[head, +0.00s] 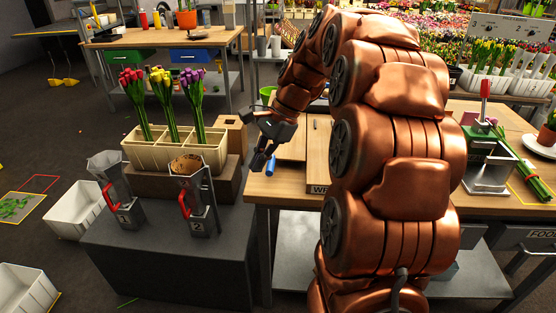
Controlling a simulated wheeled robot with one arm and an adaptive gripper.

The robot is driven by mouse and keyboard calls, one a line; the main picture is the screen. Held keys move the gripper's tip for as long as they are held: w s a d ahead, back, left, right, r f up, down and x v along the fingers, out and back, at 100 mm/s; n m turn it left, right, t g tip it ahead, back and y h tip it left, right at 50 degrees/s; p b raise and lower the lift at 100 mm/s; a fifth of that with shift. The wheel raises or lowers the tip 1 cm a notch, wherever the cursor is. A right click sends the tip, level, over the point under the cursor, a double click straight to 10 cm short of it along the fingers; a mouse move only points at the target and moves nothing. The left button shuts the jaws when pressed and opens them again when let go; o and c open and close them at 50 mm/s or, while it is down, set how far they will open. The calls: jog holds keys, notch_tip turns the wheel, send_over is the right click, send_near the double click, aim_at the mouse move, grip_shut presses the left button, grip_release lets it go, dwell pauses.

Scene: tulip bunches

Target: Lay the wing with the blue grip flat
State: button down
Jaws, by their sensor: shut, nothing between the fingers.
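My gripper (263,158) is shut and empty above the left edge of the wooden workbench. A blue grip (271,166) shows right beside its fingertips; whether they touch it, I cannot tell. A flat wooden panel (291,148), apparently the wing with this grip, lies to the right of the gripper. Its tilt is hard to judge, and part of it is hidden behind my gripper and wrist. Beside it is a wooden board (317,160) with a label starting "WR" (320,189) at its front. My arm covers the right part of this board.
Left of the bench, a dark stand (165,255) holds two metal holders with red handles, numbered 1 (122,217) and 2 (201,220). Behind them, a cream crate (150,155) holds red, yellow and purple tulip bunches. A red-handled device (486,160) stands right of my arm.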

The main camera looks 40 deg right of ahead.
jog(key=w+d+m+t, duration=0.2)
jog(key=w+d+m, duration=0.25)
jog(key=d, duration=0.65)
jog(key=m+t, duration=0.2)
jog(key=m, duration=0.2)
send_near(271, 164)
jog(key=x, duration=0.6)
jog(key=shift+w+a+f+b, duration=0.1)
jog(key=shift+w+f+b, duration=0.05)
jog(key=shift+f+b, duration=0.2)
jog(key=shift+w+g+p, duration=0.1)
jog(key=shift+g+p, duration=0.3)
jog(key=shift+p, duration=0.05)
